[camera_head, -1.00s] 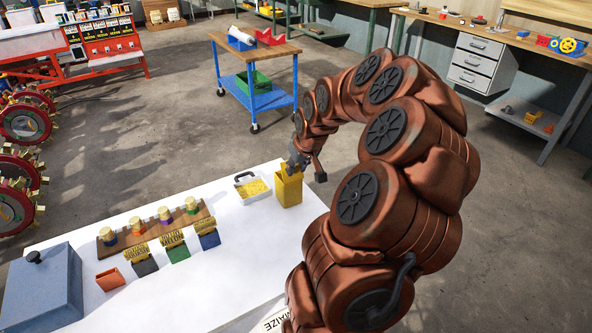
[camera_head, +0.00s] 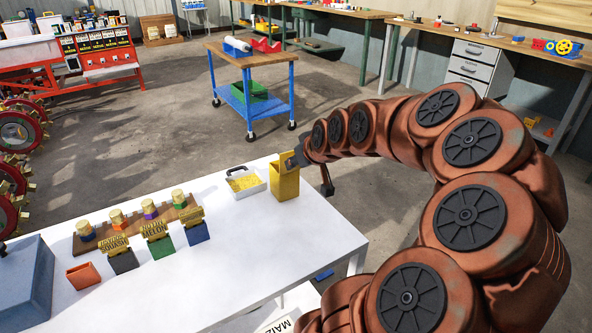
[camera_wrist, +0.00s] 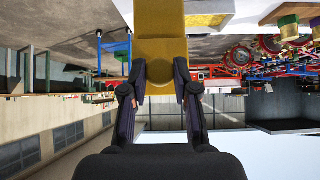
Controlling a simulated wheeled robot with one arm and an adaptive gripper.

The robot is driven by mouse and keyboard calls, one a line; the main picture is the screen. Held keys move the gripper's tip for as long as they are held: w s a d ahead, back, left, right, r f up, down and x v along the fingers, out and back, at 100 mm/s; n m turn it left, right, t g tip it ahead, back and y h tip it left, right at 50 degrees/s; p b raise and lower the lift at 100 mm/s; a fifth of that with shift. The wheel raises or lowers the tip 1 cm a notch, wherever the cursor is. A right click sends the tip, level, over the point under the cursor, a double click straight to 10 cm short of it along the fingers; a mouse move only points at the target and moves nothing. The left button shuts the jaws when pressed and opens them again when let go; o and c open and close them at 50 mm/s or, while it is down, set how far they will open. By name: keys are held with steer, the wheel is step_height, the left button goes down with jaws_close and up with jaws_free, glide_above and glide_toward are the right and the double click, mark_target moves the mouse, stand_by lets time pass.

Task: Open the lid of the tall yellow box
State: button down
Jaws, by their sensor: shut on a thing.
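The tall yellow box (camera_head: 285,187) stands upright at the far right corner of the white table. Its yellow lid (camera_head: 284,160) shows as a raised, tilted flap at the box's top, partly hidden by my gripper. My gripper (camera_head: 297,158) reaches in from the right at the lid's height. In the wrist view, which looks upside down, my gripper (camera_wrist: 161,80) has a finger on each side of the yellow lid (camera_wrist: 161,62) and is shut on it. The box body (camera_wrist: 158,15) shows beyond the lid at the top of that view. The lid's exact angle is hard to tell.
A white tray of yellow grains (camera_head: 246,184) stands just left of the box. Several small seed boxes and a wooden rack (camera_head: 140,224) are farther left, near a blue-grey bin (camera_head: 30,285). A blue cart (camera_head: 254,95) stands behind on open floor.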

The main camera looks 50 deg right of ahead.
steer(key=shift+s+f+t+b, duration=0.15)
steer(key=shift+f+t+b, duration=0.15)
steer(key=shift+b, duration=0.4)
steer(key=shift+a+r, duration=0.1)
steer(key=shift+r, duration=0.05)
steer(key=c, duration=0.9)
jaws_free()
steer(key=shift+o, duration=0.2)
step_height(320, 180, up, 10)
